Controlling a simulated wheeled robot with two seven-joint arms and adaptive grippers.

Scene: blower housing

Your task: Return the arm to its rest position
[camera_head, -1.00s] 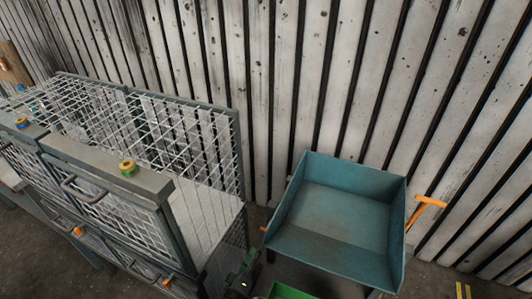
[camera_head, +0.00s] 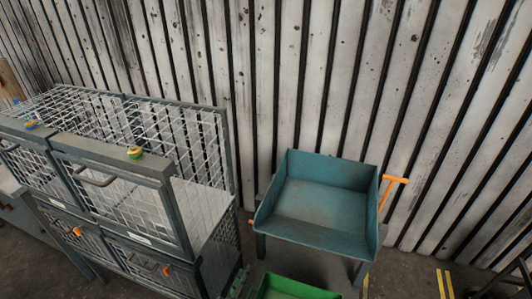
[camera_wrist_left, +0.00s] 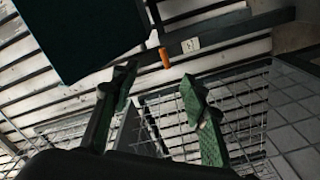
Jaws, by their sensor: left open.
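My left gripper (camera_head: 238,282) shows only in part at the bottom edge of the head view, beside the front right corner of the wire-mesh cage (camera_head: 222,150) and left of a green bin (camera_head: 290,291). The left wrist view shows its two green fingers spread apart, with empty space (camera_wrist_left: 158,88) between the tips. Nothing is held. Most of the left arm is hidden. My right gripper is not seen.
A teal open-topped trolley (camera_head: 318,213) with an orange handle (camera_head: 394,180) stands right of the cage. Mesh doors with handles form the cage's front. A slatted wall closes the back.

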